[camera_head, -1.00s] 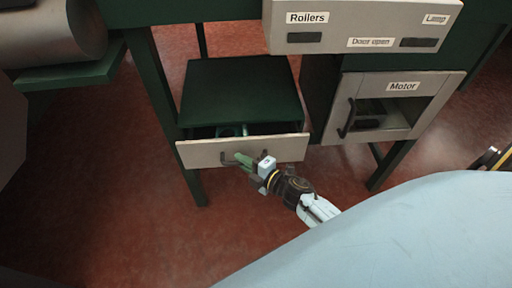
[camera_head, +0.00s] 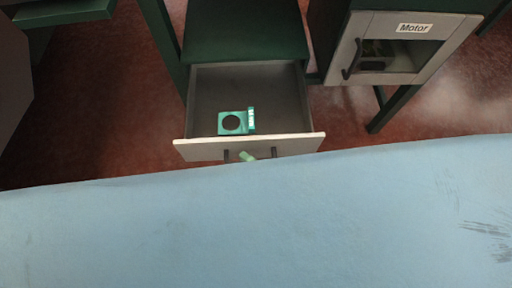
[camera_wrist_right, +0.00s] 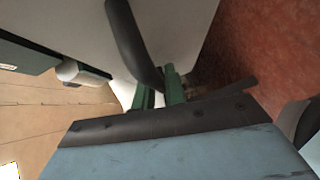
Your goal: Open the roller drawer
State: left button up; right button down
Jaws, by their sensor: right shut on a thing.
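The roller drawer (camera_head: 195,150) hangs under the dark green bench and is pulled well out, so its grey interior shows. Its dark handle on the front face shows in the right wrist view (camera_wrist_right: 130,38). My right gripper (camera_head: 247,156) is at the handle, with only a green fingertip showing above my light blue body. In the right wrist view its green fingers (camera_wrist_right: 160,92) are shut on the handle. My left gripper is in no view.
A green part with a round hole (camera_head: 225,117) lies in the drawer near its front. The Motor compartment (camera_head: 440,50) with a dark handle is to the right. My light blue body fills the lower head view. Red floor shows around the drawer.

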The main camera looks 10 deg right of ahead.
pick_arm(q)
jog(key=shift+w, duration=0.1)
pick_arm(e)
jog(key=shift+s, duration=0.2)
jog(key=c, duration=1.5)
grip_release()
jog(key=shift+o, duration=0.2)
jog(key=shift+d, duration=0.1)
